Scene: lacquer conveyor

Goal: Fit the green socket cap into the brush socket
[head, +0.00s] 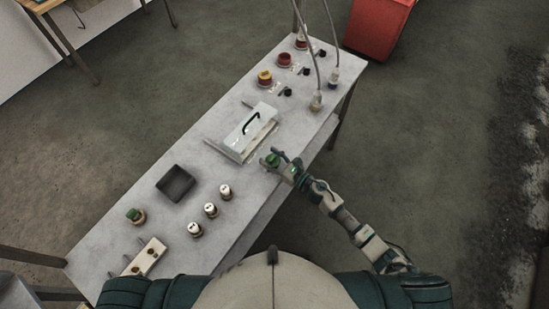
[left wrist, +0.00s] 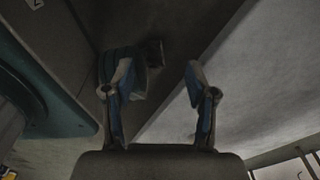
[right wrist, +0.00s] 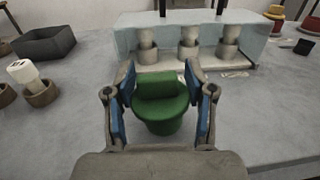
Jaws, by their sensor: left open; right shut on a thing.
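The green socket cap (right wrist: 162,108) is between the fingers of my right gripper (right wrist: 160,95), which is shut on it. It looks like a tapered green cup with a raised grip on top. In the head view my right gripper (head: 273,161) holds it above the table's front side, in front of the white housing. My left gripper (left wrist: 155,95) shows only in the left wrist view, with its fingers apart and nothing between them. I cannot tell for sure which fitting is the brush socket.
The white housing (head: 247,130) has a black handle; several pale plugs in grey rings stand under it. A dark tray (head: 175,183), another green-topped fitting (head: 135,215), white-topped pieces (head: 211,209) and a pale block (head: 149,256) stand left. Red and yellow fittings (head: 264,78) and hanging cables (head: 316,101) are at right.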

